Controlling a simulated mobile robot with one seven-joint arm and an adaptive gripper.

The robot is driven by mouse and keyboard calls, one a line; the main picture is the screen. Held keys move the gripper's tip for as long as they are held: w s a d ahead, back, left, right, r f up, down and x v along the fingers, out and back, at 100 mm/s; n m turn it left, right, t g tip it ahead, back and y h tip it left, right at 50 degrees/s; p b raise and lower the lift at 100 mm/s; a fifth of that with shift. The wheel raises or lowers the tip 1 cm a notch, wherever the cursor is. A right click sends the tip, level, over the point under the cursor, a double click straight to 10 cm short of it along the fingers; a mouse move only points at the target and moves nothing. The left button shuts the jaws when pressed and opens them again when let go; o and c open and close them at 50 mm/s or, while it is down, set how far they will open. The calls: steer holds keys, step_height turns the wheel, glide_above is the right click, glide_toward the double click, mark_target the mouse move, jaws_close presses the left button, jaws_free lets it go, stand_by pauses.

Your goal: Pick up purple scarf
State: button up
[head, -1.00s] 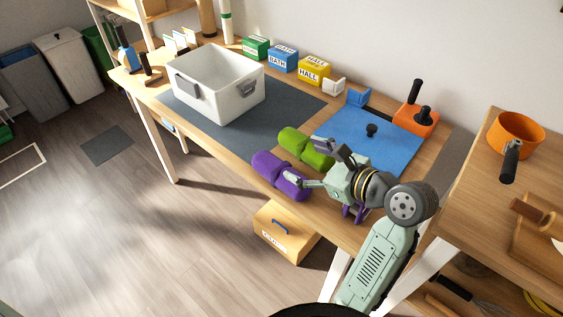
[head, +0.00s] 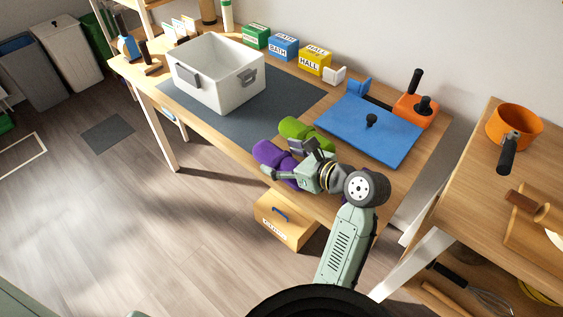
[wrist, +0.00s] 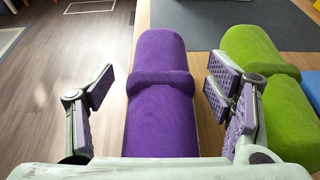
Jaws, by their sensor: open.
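The purple scarf (head: 266,153) is a rolled bundle with a raised band around its middle. It lies at the front edge of the wooden table, and my gripper and wrist cover part of it in the head view. In the wrist view the purple scarf (wrist: 161,95) runs lengthwise between the two fingers of my gripper (wrist: 157,92). The gripper is open, with one finger on each side and a visible gap on the left. The right finger is between the purple scarf and a green rolled scarf (wrist: 262,85), close to the green one.
The green scarf (head: 300,131) lies right beside the purple one. A white bin (head: 215,85) stands on a dark mat (head: 300,93) to the left. A blue board (head: 370,130) lies behind on the right. A cardboard-coloured drawer box (head: 285,223) is below the table edge.

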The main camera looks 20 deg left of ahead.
steer(key=shift+w+a+f, duration=0.1)
steer(key=shift+a, duration=0.1)
steer(key=shift+c, duration=0.5)
steer(key=c, duration=1.4)
